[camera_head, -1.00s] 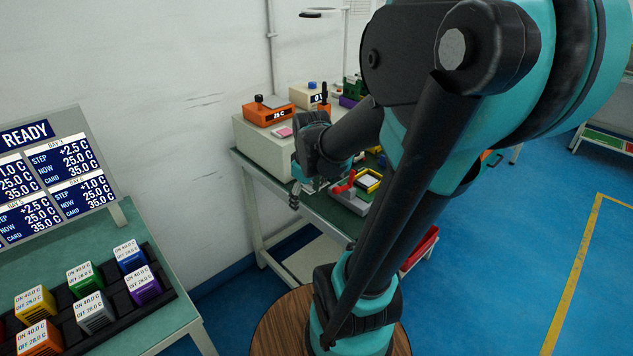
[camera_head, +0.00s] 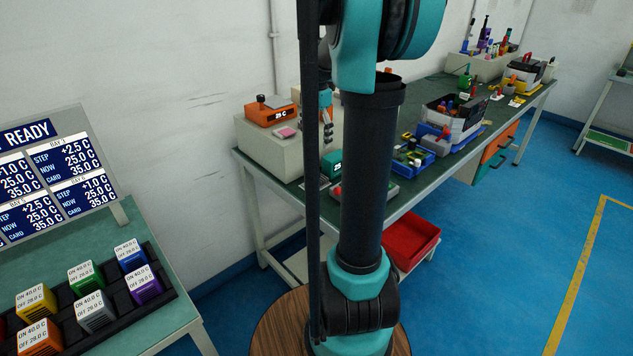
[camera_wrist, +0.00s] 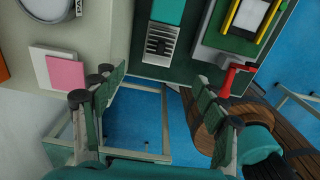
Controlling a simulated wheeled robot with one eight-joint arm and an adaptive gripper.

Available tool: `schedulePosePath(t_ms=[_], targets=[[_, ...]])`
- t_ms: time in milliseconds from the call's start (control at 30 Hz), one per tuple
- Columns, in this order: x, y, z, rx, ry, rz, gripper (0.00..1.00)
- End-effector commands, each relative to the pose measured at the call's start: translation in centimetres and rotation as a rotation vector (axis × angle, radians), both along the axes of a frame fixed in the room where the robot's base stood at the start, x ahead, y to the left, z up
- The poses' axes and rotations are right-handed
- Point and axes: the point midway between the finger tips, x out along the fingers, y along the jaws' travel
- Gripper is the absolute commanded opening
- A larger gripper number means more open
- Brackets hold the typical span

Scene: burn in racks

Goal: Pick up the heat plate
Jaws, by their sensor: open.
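No thing in view is plainly labelled as the heat plate, so I cannot tell for sure which it is. An orange box with a lit temperature display (camera_head: 270,110) stands on a pale raised block at the bench's left end. A pink square pad (camera_head: 285,133) lies in front of it; in the wrist view the pink pad (camera_wrist: 66,74) sits on a white plate (camera_wrist: 42,62). My gripper (camera_head: 328,128) hangs right of the pad, above the bench. In the wrist view my gripper (camera_wrist: 160,108) is open and empty, its fingers apart over the bench edge, the pad beyond the left finger.
A teal unit with a vented grey part (camera_wrist: 160,42) and a red lever (camera_wrist: 232,78) lie near my fingers. Blue trays (camera_head: 435,145) with small items stand further along the bench. A red bin (camera_head: 410,240) is below. Coloured cubes fill the left rack (camera_head: 110,325).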

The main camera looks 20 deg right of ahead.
Motion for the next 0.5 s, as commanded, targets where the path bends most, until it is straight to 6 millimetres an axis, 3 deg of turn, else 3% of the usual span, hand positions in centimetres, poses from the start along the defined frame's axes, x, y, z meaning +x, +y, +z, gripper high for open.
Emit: schedulePosePath(t_ms=[300, 500], targets=[[0.0, 0.0, -6.4, 0.0, -0.001, -0.002, 0.72], [0.0, 0.0, -8.8, 0.0, -0.001, -0.002, 0.72]])
